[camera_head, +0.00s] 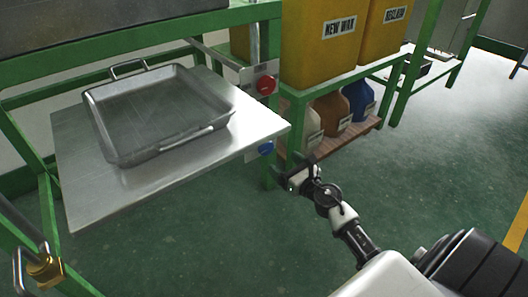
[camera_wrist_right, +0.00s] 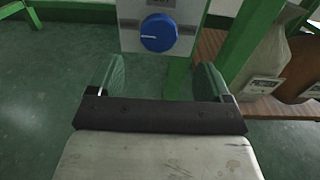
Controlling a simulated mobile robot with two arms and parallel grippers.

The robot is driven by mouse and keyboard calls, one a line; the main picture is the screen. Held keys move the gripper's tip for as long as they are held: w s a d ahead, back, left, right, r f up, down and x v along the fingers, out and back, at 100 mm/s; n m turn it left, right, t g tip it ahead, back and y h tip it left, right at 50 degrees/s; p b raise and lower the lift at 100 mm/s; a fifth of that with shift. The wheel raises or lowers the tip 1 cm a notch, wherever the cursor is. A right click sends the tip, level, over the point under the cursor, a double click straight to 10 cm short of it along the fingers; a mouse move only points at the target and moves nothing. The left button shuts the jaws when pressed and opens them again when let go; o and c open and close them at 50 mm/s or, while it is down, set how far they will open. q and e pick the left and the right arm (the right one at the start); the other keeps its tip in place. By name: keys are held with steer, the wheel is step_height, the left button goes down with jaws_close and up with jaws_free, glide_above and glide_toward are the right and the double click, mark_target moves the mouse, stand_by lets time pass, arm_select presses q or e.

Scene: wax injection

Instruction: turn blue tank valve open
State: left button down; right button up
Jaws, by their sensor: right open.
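The blue valve (camera_head: 266,148) is a round knob on a pale panel below the metal shelf's right corner; the shelf edge partly hides that panel in the head view. In the right wrist view the blue valve (camera_wrist_right: 158,32) faces me, with a light line on its left part. My right gripper (camera_head: 294,166) is open and empty, below and a little to the right of the knob. In the right wrist view its two fingers (camera_wrist_right: 158,85) are spread, with the knob ahead, above the gap between them. They do not touch it. My left gripper is not in view.
A red knob (camera_head: 266,85) sits above the shelf corner. A metal tray (camera_head: 160,149) lies on the shelf (camera_head: 85,190). Yellow bins (camera_head: 320,60) stand on a green rack at the right, with jugs (camera_head: 333,112) below. The green floor in front is clear.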

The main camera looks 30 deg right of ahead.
mark_target(268, 150)
steer(key=w, duration=0.3)
steer(key=w+b, duration=0.1)
steer(key=w, duration=0.4)
steer(key=shift+w+a, duration=0.3)
steer(key=shift+a, duration=0.1)
steer(key=c, duration=0.9)
steer(key=shift+c, duration=0.2)
